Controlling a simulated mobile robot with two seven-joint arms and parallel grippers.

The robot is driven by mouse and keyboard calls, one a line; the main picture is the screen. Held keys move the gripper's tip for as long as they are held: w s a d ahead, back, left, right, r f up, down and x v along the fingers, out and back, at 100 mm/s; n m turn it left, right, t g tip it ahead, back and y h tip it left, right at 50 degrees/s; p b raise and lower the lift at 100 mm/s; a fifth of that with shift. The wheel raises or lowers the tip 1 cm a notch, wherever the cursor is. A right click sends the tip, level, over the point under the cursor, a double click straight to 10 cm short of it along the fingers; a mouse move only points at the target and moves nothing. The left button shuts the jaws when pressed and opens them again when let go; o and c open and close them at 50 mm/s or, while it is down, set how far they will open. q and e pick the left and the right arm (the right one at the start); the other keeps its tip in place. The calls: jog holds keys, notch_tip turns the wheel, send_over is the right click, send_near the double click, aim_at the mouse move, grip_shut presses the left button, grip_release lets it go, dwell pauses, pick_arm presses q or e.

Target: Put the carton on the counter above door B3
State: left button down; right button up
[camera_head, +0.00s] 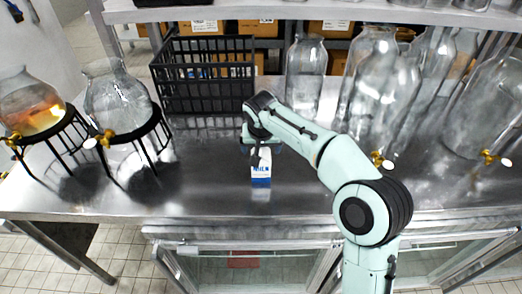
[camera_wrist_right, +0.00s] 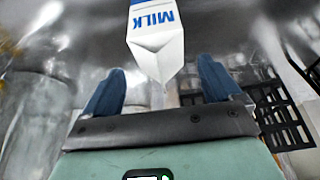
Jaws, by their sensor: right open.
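A white and blue milk carton (camera_head: 261,168) stands upright on the steel counter (camera_head: 215,190), near its front half and above a glass door (camera_head: 250,268). I cannot read a B3 label on any door. My right gripper (camera_head: 262,148) is just behind and above the carton, partly hidden by its own arm. In the right wrist view the two blue fingers (camera_wrist_right: 160,85) are spread apart, and the carton (camera_wrist_right: 156,30) is in front of them with its peaked top toward the gap. Nothing is held. My left gripper is not in view.
A black crate (camera_head: 203,76) stands behind the carton. Glass dispensers on black stands (camera_head: 122,110) are at the left. Several large glass jars (camera_head: 385,95) crowd the right side. The counter's front strip is clear. A shelf (camera_head: 270,10) runs across the back.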

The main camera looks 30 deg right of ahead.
jog(key=v, duration=0.8)
jog(key=shift+s+r+p, duration=0.15)
jog(key=shift+r+p, duration=0.2)
jog(key=shift+p, duration=0.05)
jog(key=shift+a+f, duration=0.1)
